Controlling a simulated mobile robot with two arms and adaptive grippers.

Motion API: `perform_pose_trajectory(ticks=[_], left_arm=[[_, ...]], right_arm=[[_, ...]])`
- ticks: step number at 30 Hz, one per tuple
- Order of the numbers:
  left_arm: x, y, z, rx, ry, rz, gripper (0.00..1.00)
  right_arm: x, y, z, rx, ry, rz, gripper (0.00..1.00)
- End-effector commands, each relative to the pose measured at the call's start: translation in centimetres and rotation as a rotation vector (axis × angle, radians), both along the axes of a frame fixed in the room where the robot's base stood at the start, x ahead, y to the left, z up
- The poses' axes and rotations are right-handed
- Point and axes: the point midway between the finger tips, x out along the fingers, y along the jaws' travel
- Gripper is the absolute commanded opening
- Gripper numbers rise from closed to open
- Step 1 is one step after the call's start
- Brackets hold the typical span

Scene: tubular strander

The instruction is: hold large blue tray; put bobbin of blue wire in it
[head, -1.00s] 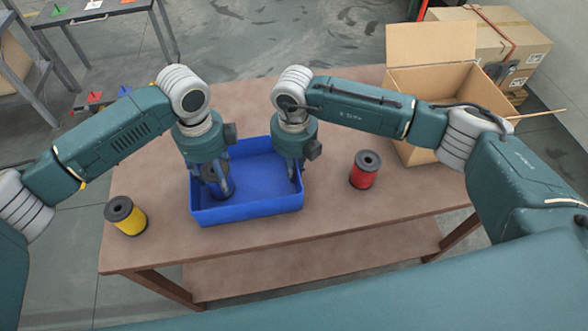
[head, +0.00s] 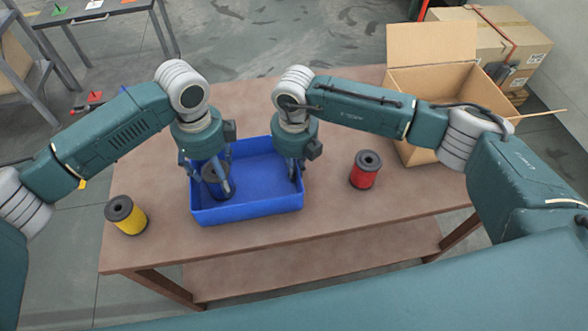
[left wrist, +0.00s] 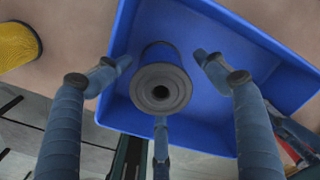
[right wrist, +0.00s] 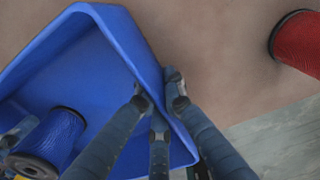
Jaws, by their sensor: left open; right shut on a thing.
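The large blue tray (head: 250,209) rests on the brown table. My right gripper (head: 294,170) is shut on the tray's right wall; in the right wrist view its fingers (right wrist: 160,105) straddle that wall. The bobbin of blue wire (head: 217,188) is inside the tray near its left side, partly hidden by the left gripper. In the left wrist view the bobbin (left wrist: 160,88) stands upright, its dark flange facing the camera. My left gripper (head: 208,172) is open just above and around the bobbin, its fingers (left wrist: 163,75) spread clear of it.
A yellow bobbin (head: 126,216) stands at the table's left edge. A red bobbin (head: 365,170) stands right of the tray. An open cardboard box (head: 425,80) is at the back right of the table (head: 330,225). The tray's right half is empty.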

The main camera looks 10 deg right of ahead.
Motion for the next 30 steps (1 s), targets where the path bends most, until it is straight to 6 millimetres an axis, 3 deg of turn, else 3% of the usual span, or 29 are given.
perform_pose_trajectory(ticks=[13, 18, 25, 27, 29, 30], left_arm=[[0.1, -0.1, 9.0, -0.002, -0.003, -0.001, 0.74], [0.1, -0.1, 10.6, -0.003, -0.002, -0.002, 0.74], [0.0, -0.1, 11.0, -0.003, 0.0, -0.002, 0.74], [0.1, -0.1, 11.0, -0.003, 0.0, -0.002, 0.74], [0.1, -0.1, 11.0, -0.003, 0.0, -0.002, 0.74], [0.1, -0.1, 11.0, -0.003, 0.0, -0.002, 0.74]], right_arm=[[0.1, 0.0, 0.1, 0.0, -0.001, -0.001, 0.0], [0.1, 0.0, 0.1, 0.001, -0.001, 0.0, 0.0], [0.0, 0.1, 0.1, 0.001, -0.001, 0.0, 0.0], [0.0, 0.1, 0.1, 0.001, -0.001, 0.0, 0.2], [0.0, 0.1, 0.1, 0.001, -0.001, 0.0, 0.3], [0.0, 0.1, 0.1, 0.001, -0.001, 0.0, 0.3]])
